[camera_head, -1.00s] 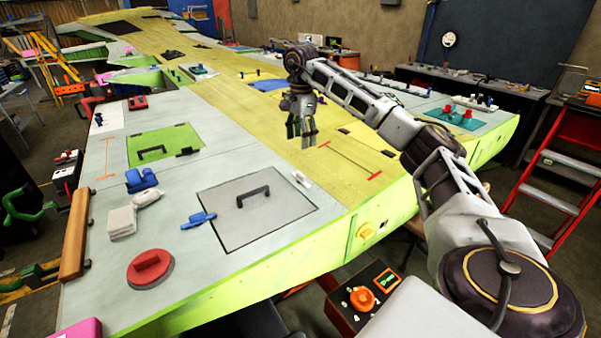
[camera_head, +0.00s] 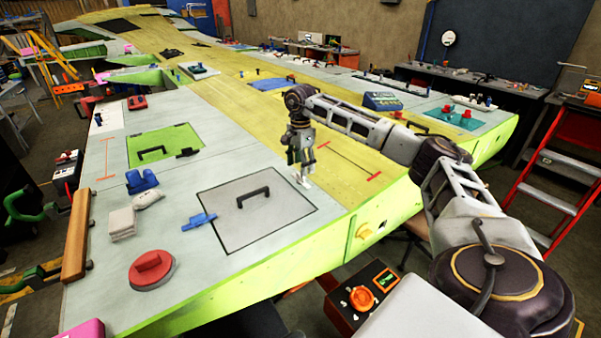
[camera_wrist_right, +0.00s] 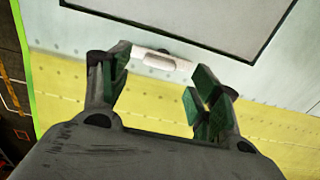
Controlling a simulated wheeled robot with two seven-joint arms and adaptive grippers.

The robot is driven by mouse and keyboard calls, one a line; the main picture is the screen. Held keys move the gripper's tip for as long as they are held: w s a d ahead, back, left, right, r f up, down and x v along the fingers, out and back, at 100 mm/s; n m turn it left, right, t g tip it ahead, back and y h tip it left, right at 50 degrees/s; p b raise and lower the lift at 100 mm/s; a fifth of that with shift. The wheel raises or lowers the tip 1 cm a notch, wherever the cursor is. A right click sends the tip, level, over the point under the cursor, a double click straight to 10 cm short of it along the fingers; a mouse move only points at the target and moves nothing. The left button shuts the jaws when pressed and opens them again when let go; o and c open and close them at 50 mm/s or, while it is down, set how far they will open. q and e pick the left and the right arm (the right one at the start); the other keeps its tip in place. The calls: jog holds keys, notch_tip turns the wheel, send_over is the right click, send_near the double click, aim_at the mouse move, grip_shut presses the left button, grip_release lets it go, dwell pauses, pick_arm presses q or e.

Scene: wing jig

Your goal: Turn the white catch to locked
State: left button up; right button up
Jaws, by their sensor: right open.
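The white catch (camera_head: 304,181) sits beside the right corner of the grey framed panel (camera_head: 230,222) with a black handle. In the head view, my right gripper (camera_head: 301,160) points down just above the catch and hides part of it. In the right wrist view, the catch (camera_wrist_right: 162,61) is a short white bar with a raised middle, lying across the gap between the open green-padded fingers of my right gripper (camera_wrist_right: 163,78). I cannot tell whether the fingers touch it. My left gripper is not in view.
A blue clamp (camera_head: 199,221), a red round-based handle (camera_head: 151,268) and a blue block (camera_head: 141,180) lie on the wing. A green panel (camera_head: 163,145) is further back. The yellow strip (camera_head: 262,130) behind the catch is mostly clear.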

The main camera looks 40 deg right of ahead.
aim_at(301, 178)
jog(key=shift+f, duration=2)
jog(key=c, duration=1)
